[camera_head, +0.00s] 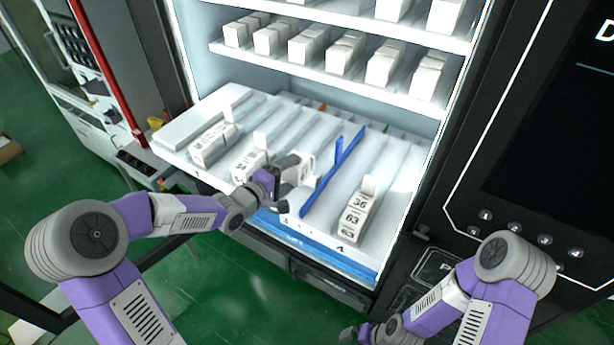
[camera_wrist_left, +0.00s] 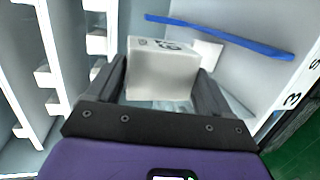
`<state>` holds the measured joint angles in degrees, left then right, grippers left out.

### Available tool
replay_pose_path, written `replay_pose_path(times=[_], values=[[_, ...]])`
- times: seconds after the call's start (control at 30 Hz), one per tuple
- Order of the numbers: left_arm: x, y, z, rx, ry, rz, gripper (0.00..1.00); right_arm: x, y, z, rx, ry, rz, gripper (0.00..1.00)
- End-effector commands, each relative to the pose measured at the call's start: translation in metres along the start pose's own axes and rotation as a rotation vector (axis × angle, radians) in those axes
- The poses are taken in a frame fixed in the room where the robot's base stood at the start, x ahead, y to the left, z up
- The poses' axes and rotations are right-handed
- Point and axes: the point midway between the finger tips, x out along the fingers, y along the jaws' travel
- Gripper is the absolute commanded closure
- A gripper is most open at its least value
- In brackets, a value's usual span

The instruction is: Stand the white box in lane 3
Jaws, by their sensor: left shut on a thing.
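My left gripper (camera_head: 284,182) is at the front of the pulled-out white shelf (camera_head: 180,128). In the left wrist view its fingers (camera_wrist_left: 160,88) are shut on both sides of the white box (camera_wrist_left: 165,72), which has dark print on one face. In the head view the box (camera_head: 303,163) shows partly behind the gripper. Lane 3 carries a "3" label (camera_wrist_left: 292,99) on its front edge and has a blue divider (camera_head: 335,170) beside it. I cannot tell whether the box touches the shelf. My right gripper (camera_head: 352,333) is low at the bottom edge, its fingers unclear.
White boxes stand in the lane left of the held box (camera_head: 248,166), in the far-left lane (camera_head: 212,144) and in lane 4 (camera_head: 352,216). Upper shelves (camera_head: 340,75) with more boxes hang over the back. The keypad panel (camera_head: 515,228) is at right.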

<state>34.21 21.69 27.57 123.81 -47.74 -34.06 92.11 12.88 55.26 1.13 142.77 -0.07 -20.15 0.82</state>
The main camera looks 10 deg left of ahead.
Motion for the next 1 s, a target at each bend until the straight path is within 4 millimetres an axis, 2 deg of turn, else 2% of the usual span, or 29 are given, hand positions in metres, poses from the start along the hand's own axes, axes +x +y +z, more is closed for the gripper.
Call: replay_pose_path(times=[0.03, 0.1, 0.33, 0.53, 1.0], values=[[0.003, -0.013, 0.001, -0.005, -0.003, -0.002, 0.60, 0.003, 0.001, 0.000, 0.000, 0.000, 0.000, 0.05], [0.006, -0.023, 0.001, -0.003, -0.003, -0.001, 0.60, 0.004, 0.002, 0.000, 0.000, 0.000, 0.000, 0.05], [0.009, -0.041, 0.000, -0.002, -0.001, 0.001, 0.60, 0.005, 0.002, -0.001, 0.000, 0.001, 0.000, 0.05], [0.015, -0.068, -0.001, -0.003, -0.001, -0.001, 0.60, 0.007, 0.003, -0.001, 0.000, 0.001, 0.000, 0.05], [0.017, -0.077, -0.001, 0.001, 0.000, 0.001, 0.60, 0.011, 0.004, -0.001, 0.000, 0.002, 0.000, 0.05]])
